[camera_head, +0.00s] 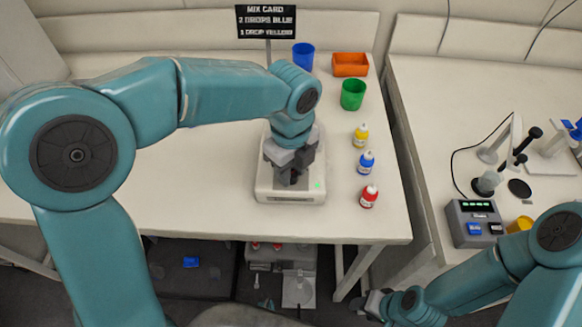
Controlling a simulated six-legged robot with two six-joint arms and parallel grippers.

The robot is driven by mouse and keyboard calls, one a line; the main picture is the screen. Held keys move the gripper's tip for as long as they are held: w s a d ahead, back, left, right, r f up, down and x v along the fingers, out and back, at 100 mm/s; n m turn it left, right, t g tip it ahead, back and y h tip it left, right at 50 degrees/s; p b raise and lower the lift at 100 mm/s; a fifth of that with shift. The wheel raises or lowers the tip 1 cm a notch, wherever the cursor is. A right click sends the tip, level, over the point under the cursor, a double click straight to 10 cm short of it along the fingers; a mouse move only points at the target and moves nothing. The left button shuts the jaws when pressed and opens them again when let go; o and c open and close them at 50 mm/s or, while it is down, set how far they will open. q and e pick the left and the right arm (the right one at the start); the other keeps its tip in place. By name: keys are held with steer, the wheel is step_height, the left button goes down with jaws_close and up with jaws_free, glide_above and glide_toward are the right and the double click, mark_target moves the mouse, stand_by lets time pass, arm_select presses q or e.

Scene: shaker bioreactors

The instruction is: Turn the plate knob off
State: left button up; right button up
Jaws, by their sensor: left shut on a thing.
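A white plate device (262,190) stands on the table, with a small green light at its front right corner. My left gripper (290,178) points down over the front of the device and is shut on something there. The gripper and arm hide the knob and most of the top of the device, so I cannot tell how the knob is turned. My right gripper (372,302) is low at the bottom of the view, in front of the table and away from the device. Its fingers are too small to read.
Yellow (360,136), blue (366,162) and red (369,196) dropper bottles stand right of the device. A green cup (353,95), blue cup (303,57) and orange tray (350,64) are behind. A mix card sign (266,21) stands at the back. A grey box with buttons (474,222) is on the right table.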

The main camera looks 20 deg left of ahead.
arm_select(q)
steer(key=n, duration=0.4)
steer(key=shift+n, duration=0.3)
steer(key=n, duration=0.4)
steer(key=shift+n, duration=0.3)
steer(key=n, duration=0.4)
steer(key=shift+n+b, duration=0.45)
steer(key=shift+n, duration=1.95)
steer(key=o, duration=1.1)
steer(key=shift+c, duration=0.2)
